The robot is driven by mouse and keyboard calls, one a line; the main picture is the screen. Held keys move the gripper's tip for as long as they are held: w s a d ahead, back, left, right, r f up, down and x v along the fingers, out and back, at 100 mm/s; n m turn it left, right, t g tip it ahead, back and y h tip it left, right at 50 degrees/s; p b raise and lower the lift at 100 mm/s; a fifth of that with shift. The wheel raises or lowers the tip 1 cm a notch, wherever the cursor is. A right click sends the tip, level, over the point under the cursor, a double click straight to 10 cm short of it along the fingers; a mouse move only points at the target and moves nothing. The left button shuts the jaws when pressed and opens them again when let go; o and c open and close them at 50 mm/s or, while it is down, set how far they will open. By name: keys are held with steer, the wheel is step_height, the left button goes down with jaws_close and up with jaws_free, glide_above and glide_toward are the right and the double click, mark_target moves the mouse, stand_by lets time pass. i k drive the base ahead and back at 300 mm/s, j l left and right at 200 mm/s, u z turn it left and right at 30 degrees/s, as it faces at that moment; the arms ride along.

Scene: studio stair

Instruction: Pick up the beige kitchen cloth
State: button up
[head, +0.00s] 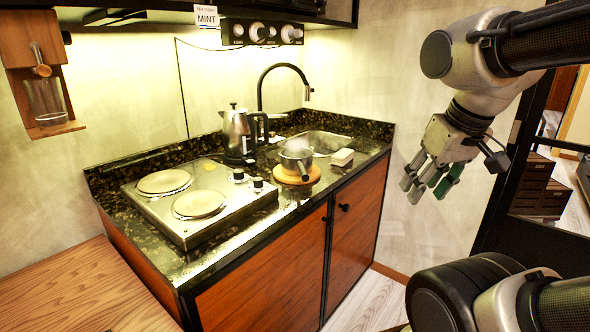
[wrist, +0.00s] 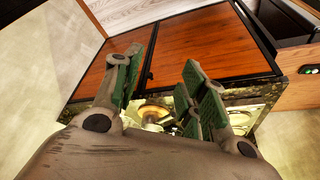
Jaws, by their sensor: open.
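A small beige folded block, which looks like the beige kitchen cloth (head: 342,157), lies on the dark speckled counter near its front right edge, beside the sink. I cannot make it out clearly in the wrist view. My gripper (head: 427,185) is open and empty in the air to the right of the counter, with its fingers pointing down and left. In the wrist view my gripper (wrist: 160,70) shows its green-padded fingers spread apart with nothing between them. Part of the counter top is hidden behind the fingers there.
A small pot (head: 297,155) stands on a round wooden board (head: 287,179) just left of the cloth. The sink (head: 325,141) and black tap (head: 262,88) are behind. A steel kettle (head: 236,132) and a hob (head: 207,232) are further left. Floor in front looks clear.

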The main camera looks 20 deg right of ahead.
mark_target(344, 156)
steer(key=i+l+u, duration=0.1)
steer(key=i+l, duration=0.15)
steer(key=i+l+u, duration=0.1)
steer(key=l, duration=0.25)
steer(key=i+l+u, duration=0.1)
steer(key=i+l, duration=0.2)
steer(key=i+l+u, duration=0.1)
steer(key=l, duration=0.25)
steer(key=i+l+u, duration=0.15)
steer(key=i+l, duration=0.15)
steer(key=l, duration=0.1)
